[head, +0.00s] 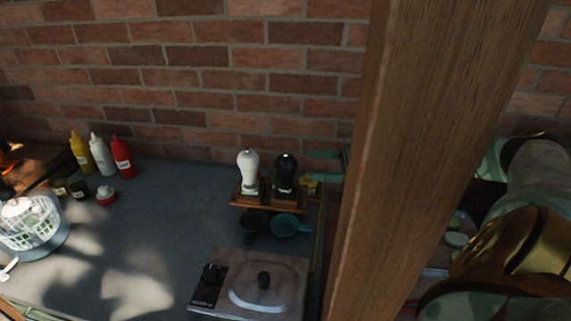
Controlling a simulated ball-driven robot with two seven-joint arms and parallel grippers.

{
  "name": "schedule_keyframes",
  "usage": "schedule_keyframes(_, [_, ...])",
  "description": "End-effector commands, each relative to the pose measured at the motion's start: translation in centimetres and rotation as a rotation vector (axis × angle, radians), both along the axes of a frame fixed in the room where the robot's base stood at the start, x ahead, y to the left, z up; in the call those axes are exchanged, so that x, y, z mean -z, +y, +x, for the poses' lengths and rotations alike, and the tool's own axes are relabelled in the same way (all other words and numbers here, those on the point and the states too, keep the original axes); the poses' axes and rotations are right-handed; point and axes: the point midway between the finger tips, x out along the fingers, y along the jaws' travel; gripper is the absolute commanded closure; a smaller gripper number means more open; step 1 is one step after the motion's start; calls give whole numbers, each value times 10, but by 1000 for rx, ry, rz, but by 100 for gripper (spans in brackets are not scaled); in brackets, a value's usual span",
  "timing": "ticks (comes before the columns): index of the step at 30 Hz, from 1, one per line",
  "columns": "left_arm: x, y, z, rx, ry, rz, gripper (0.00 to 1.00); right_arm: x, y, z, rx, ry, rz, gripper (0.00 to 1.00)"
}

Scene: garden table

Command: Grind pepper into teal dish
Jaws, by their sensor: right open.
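A black mill (285,176) and a white mill (248,173) stand upright side by side on a small wooden stand (269,206) at the back of the grey table. A teal dish (289,226) sits in front of the stand, below the black mill. My right gripper (322,166) is open, with two green fingers pointing left, to the right of the black mill. No contact shows, and I see nothing held. The wooden post hides the rest of this gripper. My left gripper is not in view.
A dark dish (252,222) sits left of the teal one. A lidded grey appliance (233,281) stands in front. A thick wooden post (428,130) crosses the right side. Sauce bottles (102,156) stand at left. The table's middle is clear.

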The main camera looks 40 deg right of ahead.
Motion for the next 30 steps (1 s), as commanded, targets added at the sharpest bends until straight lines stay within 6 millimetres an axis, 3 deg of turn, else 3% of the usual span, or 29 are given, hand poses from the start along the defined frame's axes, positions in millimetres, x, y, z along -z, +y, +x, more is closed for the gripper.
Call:
schedule_keyframes(3, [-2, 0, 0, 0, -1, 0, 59, -2, 23, 22, -2, -7, 3, 30])
schedule_keyframes(9, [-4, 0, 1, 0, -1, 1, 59, -1, 49, 48, -1, -4, 1, 30])
schedule_keyframes(23, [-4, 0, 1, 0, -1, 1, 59, 1, 61, 59, 0, 0, -1, 30])
schedule_keyframes(28, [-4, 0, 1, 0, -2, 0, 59, 0, 61, 59, 0, 0, -1, 74])
schedule_keyframes(30, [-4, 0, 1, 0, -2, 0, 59, 0, 61, 59, 0, -1, -1, 74])
